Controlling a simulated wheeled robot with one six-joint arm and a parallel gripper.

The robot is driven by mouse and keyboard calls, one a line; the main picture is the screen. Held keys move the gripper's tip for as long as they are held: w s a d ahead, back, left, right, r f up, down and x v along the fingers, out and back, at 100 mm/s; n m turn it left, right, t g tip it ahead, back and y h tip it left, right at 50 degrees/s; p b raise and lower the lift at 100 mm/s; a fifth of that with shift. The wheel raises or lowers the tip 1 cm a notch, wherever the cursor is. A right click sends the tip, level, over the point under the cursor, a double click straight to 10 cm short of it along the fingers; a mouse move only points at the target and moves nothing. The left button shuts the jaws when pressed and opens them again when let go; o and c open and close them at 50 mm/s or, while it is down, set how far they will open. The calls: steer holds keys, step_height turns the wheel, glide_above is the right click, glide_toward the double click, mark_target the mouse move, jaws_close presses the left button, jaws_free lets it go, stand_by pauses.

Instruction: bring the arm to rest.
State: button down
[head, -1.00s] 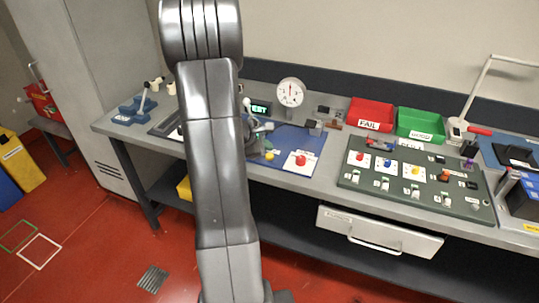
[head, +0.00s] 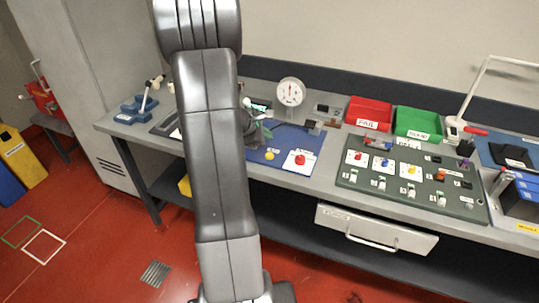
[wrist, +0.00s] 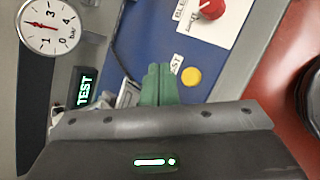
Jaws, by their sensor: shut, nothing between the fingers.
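My gripper (wrist: 158,88) shows in the wrist view with its green fingers shut together and nothing between them. It is over the blue test board (wrist: 140,35), beside the yellow button (wrist: 191,77). I cannot tell its exact height above the board. In the head view my arm rises through the left middle of the picture and hides part of the bench. Only part of my wrist shows there, right of the arm, near the blue board (head: 283,143).
A pressure gauge (head: 291,92) stands behind the board, with a lit TEST display (wrist: 85,88) near it. A red bin (head: 370,112), a green bin (head: 418,123) and a dark green switch panel (head: 412,181) are to the right. A drawer (head: 376,230) sits under the bench.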

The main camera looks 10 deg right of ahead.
steer(key=shift+f, duration=0.1)
steer(key=shift+f+b, duration=0.45)
steer(key=shift+f, duration=0.05)
steer(key=p, duration=0.2)
steer(key=shift+r+p, duration=0.25)
steer(key=shift+p, duration=0.05)
steer(key=shift+r+p, duration=0.1)
steer(key=shift+p, duration=0.35)
step_height(320, 180, up, 4)
steer(key=shift+r+p, duration=0.2)
steer(key=shift+p, duration=1)
steer(key=shift+f, duration=0.15)
